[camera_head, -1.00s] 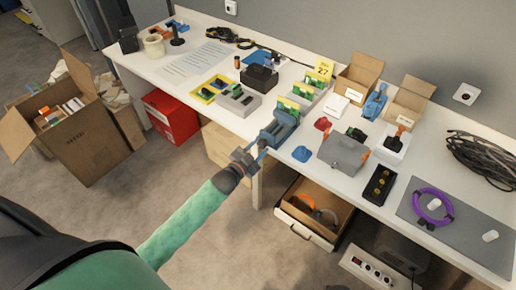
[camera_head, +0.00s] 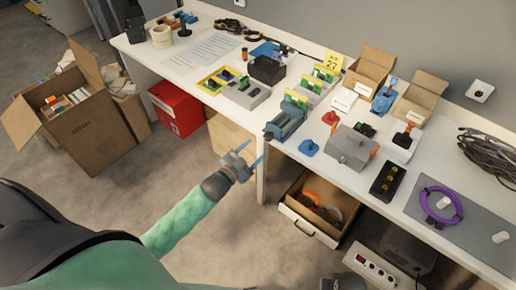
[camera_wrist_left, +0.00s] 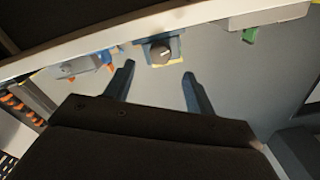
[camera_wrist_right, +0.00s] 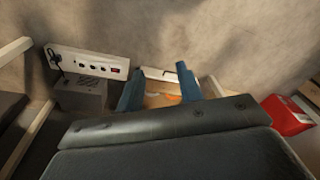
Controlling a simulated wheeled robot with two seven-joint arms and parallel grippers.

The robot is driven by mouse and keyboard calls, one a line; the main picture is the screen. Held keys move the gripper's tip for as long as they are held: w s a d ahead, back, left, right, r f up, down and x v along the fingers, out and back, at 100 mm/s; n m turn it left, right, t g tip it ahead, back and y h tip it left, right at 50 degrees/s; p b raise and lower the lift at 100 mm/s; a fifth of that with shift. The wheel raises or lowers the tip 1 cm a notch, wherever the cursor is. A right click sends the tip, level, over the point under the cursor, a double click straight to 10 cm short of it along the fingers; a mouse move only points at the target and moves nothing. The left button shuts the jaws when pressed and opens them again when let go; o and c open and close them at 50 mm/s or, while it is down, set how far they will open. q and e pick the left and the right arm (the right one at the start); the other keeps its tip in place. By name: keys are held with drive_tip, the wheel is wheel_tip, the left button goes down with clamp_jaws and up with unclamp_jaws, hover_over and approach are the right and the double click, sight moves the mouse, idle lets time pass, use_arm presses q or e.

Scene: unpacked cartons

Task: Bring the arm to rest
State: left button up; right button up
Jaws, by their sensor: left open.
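My left gripper (camera_head: 253,154) is open and empty in the head view, over the floor just off the table's front edge. It is apart from the blue vise (camera_head: 287,121), which stands at that edge with a green board in or behind it. In the left wrist view the two fingers of the left gripper (camera_wrist_left: 158,78) are spread with nothing between them. In the right wrist view the fingers of my right gripper (camera_wrist_right: 158,76) stand apart with nothing held. The drawer lies beyond them.
The white table (camera_head: 215,103) carries a grey box (camera_head: 348,148), a black tray (camera_head: 387,181) and a purple ring (camera_head: 441,204). Below are an open drawer (camera_head: 303,232), a power strip (camera_head: 374,267) and a red box (camera_head: 177,108). An open carton (camera_head: 92,140) stands left. Floor between is clear.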

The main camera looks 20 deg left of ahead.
use_arm(q)
drive_tip(key=shift+s+a, duration=0.15)
drive_tip(key=shift+s, duration=0.35)
drive_tip(key=s+a+f+n+g+y, duration=0.2)
drive_tip(key=s+a+f+g+y, duration=0.1)
drive_tip(key=f+g, duration=0.3)
drive_tip(key=s+a+f+n+g+y, duration=0.2)
drive_tip(key=s+f+n+g+y, duration=0.15)
drive_tip(key=f, duration=0.35)
drive_tip(key=s+d+f+g, duration=0.2)
drive_tip(key=s+d, duration=0.2)
drive_tip(key=s, duration=0.3)
drive_tip(key=s+d+f+n+g+h, duration=0.1)
drive_tip(key=s+d+f+g, duration=0.1)
drive_tip(key=s, duration=0.5)
drive_tip(key=s+d+f+n+g, duration=0.1)
drive_tip(key=s+d+f+g, duration=0.1)
drive_tip(key=s+d+f, duration=0.2)
drive_tip(key=s+d, duration=0.2)
drive_tip(key=s, duration=0.1)
drive_tip(key=shift+s, duration=0.3)
